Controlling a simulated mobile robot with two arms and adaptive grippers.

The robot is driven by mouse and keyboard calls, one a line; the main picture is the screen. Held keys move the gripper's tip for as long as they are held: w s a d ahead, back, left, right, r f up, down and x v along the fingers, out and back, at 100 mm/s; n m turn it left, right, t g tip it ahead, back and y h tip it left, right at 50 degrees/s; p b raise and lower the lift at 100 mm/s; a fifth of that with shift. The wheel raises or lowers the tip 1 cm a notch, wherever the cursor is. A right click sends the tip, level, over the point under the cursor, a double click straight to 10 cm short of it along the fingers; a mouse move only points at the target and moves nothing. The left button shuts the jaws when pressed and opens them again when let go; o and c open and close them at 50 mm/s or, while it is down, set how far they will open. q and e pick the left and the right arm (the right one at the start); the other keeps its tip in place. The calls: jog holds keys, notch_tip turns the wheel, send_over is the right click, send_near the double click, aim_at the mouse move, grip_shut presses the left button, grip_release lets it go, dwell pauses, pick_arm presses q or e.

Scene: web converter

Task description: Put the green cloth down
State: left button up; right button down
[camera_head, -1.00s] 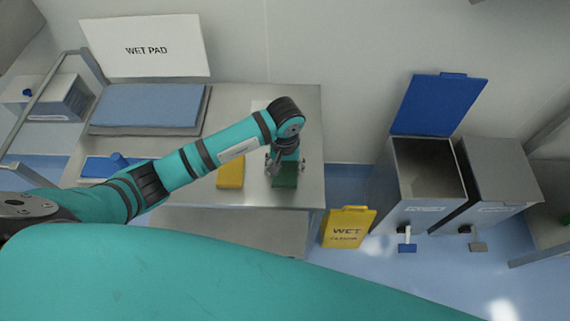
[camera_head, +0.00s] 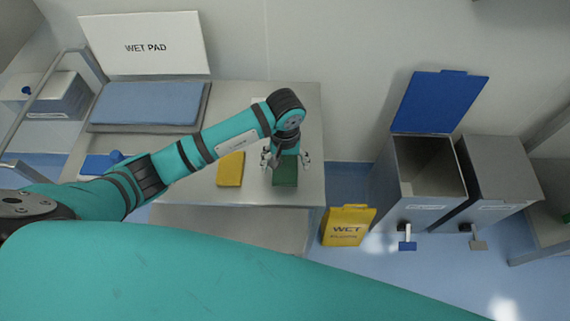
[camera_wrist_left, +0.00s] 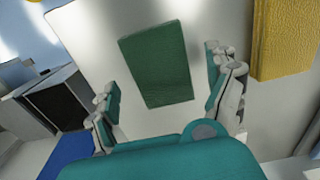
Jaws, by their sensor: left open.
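The green cloth (camera_head: 285,174) lies flat on the steel table (camera_head: 305,120), near its front right corner. In the left wrist view the green cloth (camera_wrist_left: 155,65) shows as a dark green rectangle on the bare table top. My left gripper (camera_head: 286,160) is above the cloth, pointing down, with its fingers spread to either side. In the left wrist view my left gripper (camera_wrist_left: 165,85) is open, and no cloth is between its fingers. The arm hides part of the cloth in the head view. My right gripper is not in view.
A yellow cloth (camera_head: 231,169) lies left of the green one. A blue pad (camera_head: 148,104) on a tray sits behind, below a WET PAD sign (camera_head: 145,46). A yellow wet-floor sign (camera_head: 347,226) and an open bin (camera_head: 425,175) with a raised blue lid stand right.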

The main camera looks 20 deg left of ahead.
aim_at(285, 168)
pick_arm(q)
notch_tip(285, 168, up, 10)
jog(key=b, duration=0.2)
jog(key=shift+r, duration=0.25)
dwell(0.3)
